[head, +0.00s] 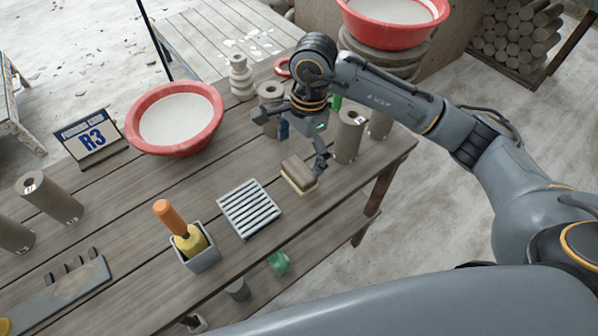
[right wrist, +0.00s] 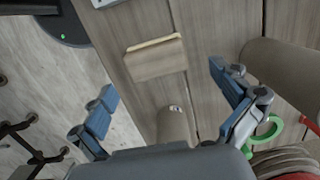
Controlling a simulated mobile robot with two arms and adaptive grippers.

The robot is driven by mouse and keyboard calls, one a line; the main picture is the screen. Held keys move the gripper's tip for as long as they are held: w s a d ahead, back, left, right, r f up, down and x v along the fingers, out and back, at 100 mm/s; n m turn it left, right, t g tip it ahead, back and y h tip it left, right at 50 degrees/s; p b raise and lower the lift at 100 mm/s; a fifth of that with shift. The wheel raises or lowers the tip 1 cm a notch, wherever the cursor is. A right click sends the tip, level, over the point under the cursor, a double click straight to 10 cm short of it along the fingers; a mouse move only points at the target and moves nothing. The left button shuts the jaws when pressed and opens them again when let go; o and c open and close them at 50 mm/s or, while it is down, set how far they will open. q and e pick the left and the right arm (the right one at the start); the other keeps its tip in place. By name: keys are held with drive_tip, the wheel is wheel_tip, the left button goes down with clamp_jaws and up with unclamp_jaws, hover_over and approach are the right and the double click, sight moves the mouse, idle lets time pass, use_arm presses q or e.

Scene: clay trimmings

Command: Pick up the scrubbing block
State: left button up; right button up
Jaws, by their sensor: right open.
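The scrubbing block (head: 299,174) is a small brown block with a cream layer along one side. It lies on the wooden table near its right front edge. In the right wrist view the block (right wrist: 155,62) lies flat on the planks, beyond the fingertips and left of the middle. My right gripper (head: 304,148) is open and empty, with its blue-grey fingers above and just behind the block. In the right wrist view the open fingers (right wrist: 163,82) are spread wide and do not visibly touch the block. My left gripper is not in view.
A slatted grey rack (head: 249,209) lies left of the block. A grey pot (head: 204,260) holds a yellow sponge and an orange handle. A clay cylinder (head: 349,137) stands close behind the block.

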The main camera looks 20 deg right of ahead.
sight(299, 168)
drive_tip(key=f, duration=0.3)
drive_tip(key=f+p, duration=0.1)
drive_tip(key=shift+s+a+f, duration=0.15)
drive_tip(key=shift+s, duration=0.25)
drive_tip(key=shift+a+f, duration=0.1)
drive_tip(key=shift+f, duration=0.4)
drive_tip(key=c, duration=1.1)
drive_tip(key=shift+c, duration=0.2)
drive_tip(key=shift+r, duration=0.1)
drive_tip(key=shift+w+r, duration=0.1)
drive_tip(key=shift+r, duration=0.4)
drive_tip(key=s+a+r+b, duration=0.2)
drive_tip(key=s+a+r, duration=0.5)
drive_tip(key=s+r, duration=0.5)
drive_tip(key=shift+a, duration=0.15)
